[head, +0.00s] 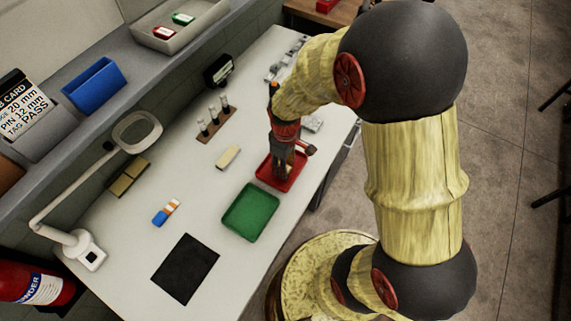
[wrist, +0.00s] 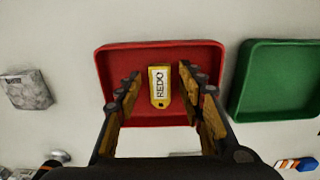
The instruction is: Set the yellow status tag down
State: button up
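The yellow status tag (wrist: 159,88), with a white label reading "REDO", shows in the wrist view over the floor of the red tray (wrist: 113,62). My gripper (wrist: 158,75) is open around it, one finger on each side, with a gap between each finger and the tag. In the head view my gripper (head: 283,167) points down into the red tray (head: 265,180) and hides the tag. The tag looks to be lying in the tray; its exact height is hard to tell.
A green tray (head: 250,212) stands close beside the red one. A black mat (head: 186,268), a blue-and-orange eraser-like block (head: 166,212), a pale block (head: 228,157) and a wooden rack (head: 216,125) are on the white table. A lamp (head: 85,250) stands at left.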

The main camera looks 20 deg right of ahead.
jog(key=s+r+m+t+p, duration=0.1)
jog(key=s+r+m+p, duration=0.1)
jog(key=r, duration=1.1)
jog(key=s+r+m+t+p, duration=0.1)
jog(key=s+r+t+p, duration=0.15)
jog(key=r, duration=0.95)
jog(key=s+r+m+t, duration=0.2)
jog(key=s+r+m, duration=0.2)
jog(key=s+r, duration=0.4)
jog(key=shift+s+a+r, duration=0.15)
jog(key=shift+s+a, duration=0.05)
jog(key=shift+a, duration=0.1)
jog(key=shift+c, duration=0.5)
